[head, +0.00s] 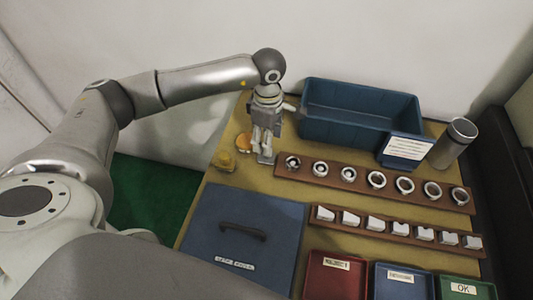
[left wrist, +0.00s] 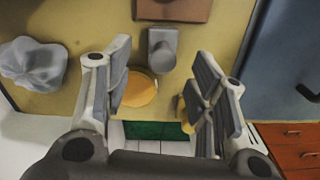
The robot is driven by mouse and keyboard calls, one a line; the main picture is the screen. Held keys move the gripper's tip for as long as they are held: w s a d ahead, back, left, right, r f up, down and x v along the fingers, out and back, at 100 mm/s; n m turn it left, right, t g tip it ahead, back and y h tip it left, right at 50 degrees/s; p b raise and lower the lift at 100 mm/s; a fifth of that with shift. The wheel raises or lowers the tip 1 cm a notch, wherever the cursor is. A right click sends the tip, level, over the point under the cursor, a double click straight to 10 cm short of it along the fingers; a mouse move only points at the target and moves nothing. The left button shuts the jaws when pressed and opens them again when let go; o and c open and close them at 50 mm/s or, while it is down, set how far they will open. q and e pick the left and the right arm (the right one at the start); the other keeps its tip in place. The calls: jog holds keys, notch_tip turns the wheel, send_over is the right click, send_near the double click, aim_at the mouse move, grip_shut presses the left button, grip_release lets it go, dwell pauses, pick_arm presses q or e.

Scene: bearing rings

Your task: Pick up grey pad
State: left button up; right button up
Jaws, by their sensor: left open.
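My left gripper (head: 263,146) points down above the left end of the mat, its fingers spread and empty. The left wrist view shows both fingers of the gripper (left wrist: 163,80) wide apart. A crumpled grey cloth-like piece (left wrist: 33,64) lies to the left in that view; in the head view it is mostly hidden behind the gripper. I cannot tell for sure which of these grey things is the pad. My right gripper is not in view.
A yellow-orange disc (head: 243,141) and a yellow block (head: 224,161) are near the gripper. A brown rack of rings (head: 335,182) stands to the right. A blue lid with a handle (head: 205,225) lies in front, and a blue bin (head: 358,125) stands behind.

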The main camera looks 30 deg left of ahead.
aim_at(261, 158)
pick_arm(q)
notch_tip(261, 158, down, 5)
jog(key=shift+s+a+r+p, duration=0.1)
jog(key=shift+s+p, duration=0.05)
jog(key=shift+p, duration=0.2)
grip_shut()
